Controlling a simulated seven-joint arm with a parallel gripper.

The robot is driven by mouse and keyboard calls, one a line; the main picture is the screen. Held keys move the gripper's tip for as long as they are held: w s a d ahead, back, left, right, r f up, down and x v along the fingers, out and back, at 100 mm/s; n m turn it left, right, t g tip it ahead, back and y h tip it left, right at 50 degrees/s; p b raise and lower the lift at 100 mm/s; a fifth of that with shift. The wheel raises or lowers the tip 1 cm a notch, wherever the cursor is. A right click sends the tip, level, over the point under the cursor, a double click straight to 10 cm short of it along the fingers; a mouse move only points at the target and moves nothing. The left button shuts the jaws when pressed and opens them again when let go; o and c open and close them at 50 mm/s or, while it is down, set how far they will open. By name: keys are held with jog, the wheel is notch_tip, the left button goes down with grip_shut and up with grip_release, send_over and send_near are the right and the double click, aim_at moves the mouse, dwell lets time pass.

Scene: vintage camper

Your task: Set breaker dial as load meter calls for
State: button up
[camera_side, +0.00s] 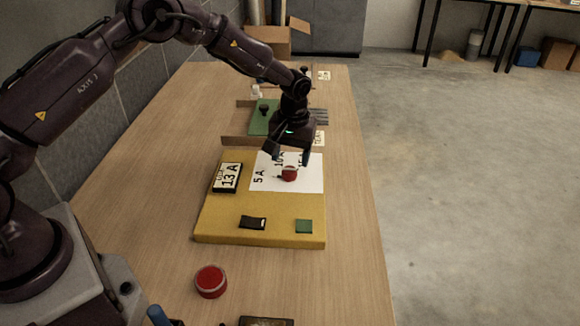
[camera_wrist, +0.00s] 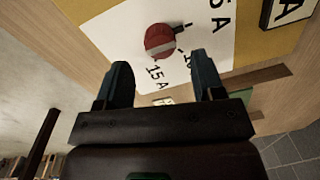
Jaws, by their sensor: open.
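The red breaker dial (camera_side: 289,173) stands on a white panel (camera_side: 312,183) marked 5 A, 10 A and 15 A. Its black pointer is turned toward the 5 A mark. In the wrist view the dial (camera_wrist: 160,41) is just beyond my fingertips, its pointer toward the 5 A print. The load meter (camera_side: 227,178), a white plate in a black frame, reads 13 A; only its corner (camera_wrist: 283,14) shows in the wrist view. My gripper (camera_side: 290,156) is open and empty, above and slightly behind the dial. It also shows in the wrist view (camera_wrist: 162,70). The 10 A print is partly hidden.
The panel and meter are on a yellow board (camera_side: 225,228) with a black switch-like part (camera_side: 253,222) and a green square (camera_side: 304,226). A red round button (camera_side: 211,281) is nearer the camera. A green board (camera_side: 260,122) with wooden rails lies behind. The table's right side is clear.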

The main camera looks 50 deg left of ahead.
aim_at(290, 169)
jog(key=shift+a+f, duration=0.1)
jog(key=shift+f, duration=1.9)
jog(key=c, duration=0.9)
